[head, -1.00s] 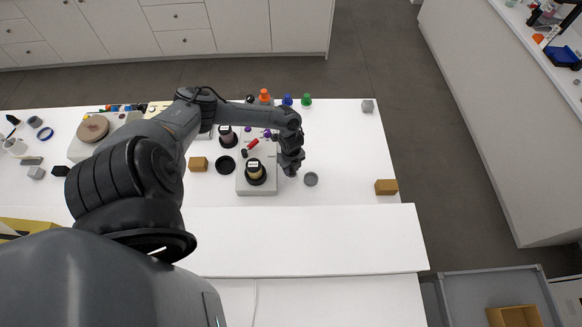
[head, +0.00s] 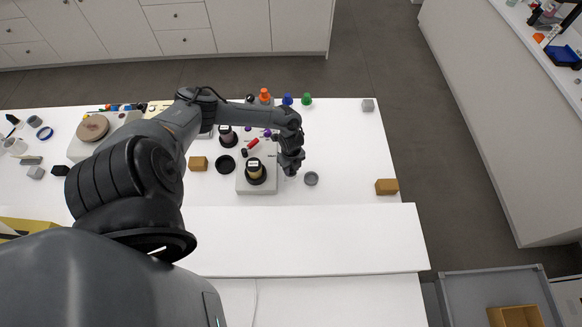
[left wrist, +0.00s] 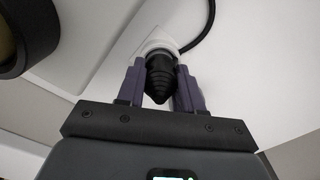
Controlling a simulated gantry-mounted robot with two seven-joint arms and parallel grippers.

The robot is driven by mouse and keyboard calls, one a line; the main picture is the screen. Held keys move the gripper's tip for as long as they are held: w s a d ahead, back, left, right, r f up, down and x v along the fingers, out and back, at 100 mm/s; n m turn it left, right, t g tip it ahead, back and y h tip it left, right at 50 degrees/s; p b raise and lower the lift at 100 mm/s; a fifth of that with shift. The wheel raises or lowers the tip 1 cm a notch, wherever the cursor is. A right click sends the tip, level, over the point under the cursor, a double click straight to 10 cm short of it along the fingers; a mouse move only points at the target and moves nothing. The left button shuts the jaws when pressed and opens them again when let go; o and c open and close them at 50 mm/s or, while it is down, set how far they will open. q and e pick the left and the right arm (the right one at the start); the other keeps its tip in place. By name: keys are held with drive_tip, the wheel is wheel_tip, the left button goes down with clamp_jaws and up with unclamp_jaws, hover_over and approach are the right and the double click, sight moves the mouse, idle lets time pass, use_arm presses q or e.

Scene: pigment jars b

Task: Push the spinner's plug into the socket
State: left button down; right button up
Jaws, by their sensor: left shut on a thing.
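My left gripper (head: 291,164) is beside the right edge of a pale grey block (head: 257,189) in the head view. In the left wrist view its two fingers (left wrist: 160,88) are shut on a black ribbed plug (left wrist: 160,72). The plug's far end meets a white fitting (left wrist: 157,43); I cannot tell whether this is the socket, or how deep the plug sits. A black cable (left wrist: 207,28) curves away above right. In the head view the gripper hides the plug. My right gripper is not in view.
A labelled jar (head: 256,167) stands in a dark ring on the block. A grey round dish (head: 311,178) lies close right of the gripper. The table's right part is mostly clear, with another wooden block (head: 386,186).

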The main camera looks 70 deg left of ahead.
use_arm(q)
drive_tip(key=shift+f, duration=0.2)
drive_tip(key=c, duration=0.7)
unclamp_jaws()
drive_tip(key=shift+o, duration=0.2)
drive_tip(key=shift+r, duration=0.1)
